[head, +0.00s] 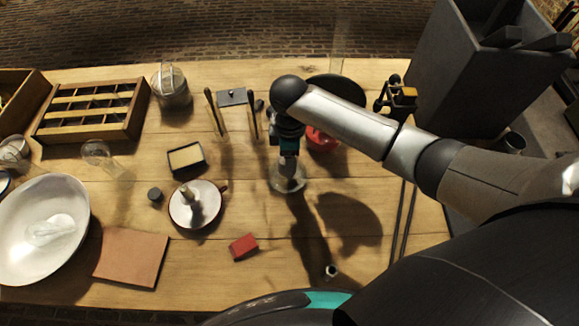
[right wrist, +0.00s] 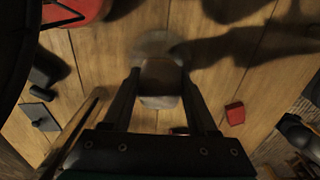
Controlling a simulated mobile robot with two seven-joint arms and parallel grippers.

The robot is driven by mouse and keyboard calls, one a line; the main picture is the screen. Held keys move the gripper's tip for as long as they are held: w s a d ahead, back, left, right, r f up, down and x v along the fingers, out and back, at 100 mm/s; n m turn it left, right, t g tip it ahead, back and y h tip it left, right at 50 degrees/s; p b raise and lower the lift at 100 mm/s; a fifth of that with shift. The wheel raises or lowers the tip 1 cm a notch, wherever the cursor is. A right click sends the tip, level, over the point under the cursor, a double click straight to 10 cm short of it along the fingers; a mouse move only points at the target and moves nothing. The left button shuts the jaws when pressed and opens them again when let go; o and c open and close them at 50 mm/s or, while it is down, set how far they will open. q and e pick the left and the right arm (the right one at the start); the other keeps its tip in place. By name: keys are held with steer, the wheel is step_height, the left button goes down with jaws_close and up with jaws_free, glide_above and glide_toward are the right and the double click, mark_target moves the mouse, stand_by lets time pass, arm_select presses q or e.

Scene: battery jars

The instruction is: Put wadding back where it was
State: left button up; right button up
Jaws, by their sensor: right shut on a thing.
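My right gripper (head: 288,158) points down near the middle of the table, at a clear round glass vessel (head: 288,180). In the right wrist view its fingers (right wrist: 160,75) are shut on a pale, brownish, soft-edged thing (right wrist: 160,90). I cannot tell for certain that this thing is the wadding. The round glass (right wrist: 155,43) shows just beyond the fingertips; whether the held thing is inside it or above it is unclear. A whitish, glassy lump (head: 50,230) lies in the big white bowl (head: 22,264) at the left. My left gripper is not in view.
A divided wooden tray (head: 137,130), a lidded jar (head: 171,88), a dark tin with pale filling (head: 186,158) and a candle dish (head: 212,212) stand to the left. A red block (head: 243,246) lies in front. A red container (head: 322,140) is close behind my right gripper.

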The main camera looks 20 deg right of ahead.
steer(key=shift+f+b, duration=0.45)
steer(key=shift+f, duration=1.45)
steer(key=shift+f, duration=0.15)
steer(key=o, duration=1.2)
step_height(320, 180, up, 12)
steer(key=p, duration=0.3)
steer(key=shift+r, duration=0.2)
steer(key=shift+s, duration=0.1)
